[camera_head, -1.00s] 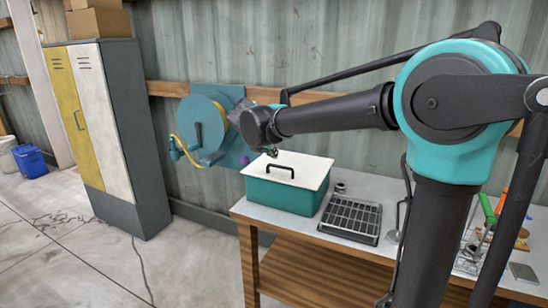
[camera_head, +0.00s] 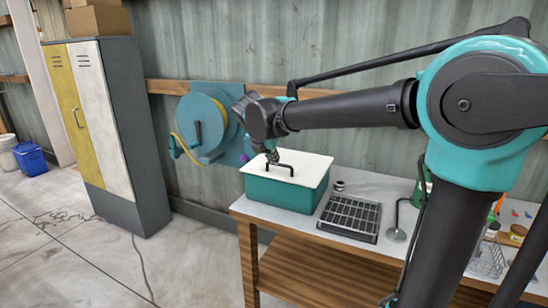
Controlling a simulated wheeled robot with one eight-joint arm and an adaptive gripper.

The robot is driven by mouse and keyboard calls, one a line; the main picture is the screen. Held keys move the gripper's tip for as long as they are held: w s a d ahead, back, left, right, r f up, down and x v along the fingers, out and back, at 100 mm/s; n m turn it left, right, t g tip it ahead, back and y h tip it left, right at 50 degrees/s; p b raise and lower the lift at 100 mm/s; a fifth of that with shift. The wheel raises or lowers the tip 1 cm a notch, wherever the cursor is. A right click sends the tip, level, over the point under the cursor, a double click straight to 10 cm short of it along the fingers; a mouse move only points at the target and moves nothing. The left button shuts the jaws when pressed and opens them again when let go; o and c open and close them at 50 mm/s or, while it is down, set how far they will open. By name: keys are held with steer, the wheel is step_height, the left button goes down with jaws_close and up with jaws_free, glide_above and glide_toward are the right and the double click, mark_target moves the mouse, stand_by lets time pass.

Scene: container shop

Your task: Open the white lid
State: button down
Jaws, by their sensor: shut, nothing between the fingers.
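The white lid (camera_head: 312,168) lies flat on the teal box (camera_head: 283,193), which stands at the left end of the workbench. The lid appears closed. A black bar handle (camera_head: 283,166) stands up from the lid's middle. My gripper (camera_head: 272,159) points down at the left end of this handle, close to it or touching it. It is small in the picture and its fingers look together, with nothing held. I cannot tell whether the fingertips touch the handle or the lid.
A black slatted tray (camera_head: 350,217) sits on the bench (camera_head: 385,192) right of the box, with a small metal part (camera_head: 340,186) behind it. A teal hose reel (camera_head: 205,125) hangs on the wall behind. Tools and a wire rack (camera_head: 487,260) lie at the right.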

mark_target(282, 174)
steer(key=x, duration=0.7)
steer(key=shift+w+f, duration=0.1)
steer(key=shift+w, duration=0.05)
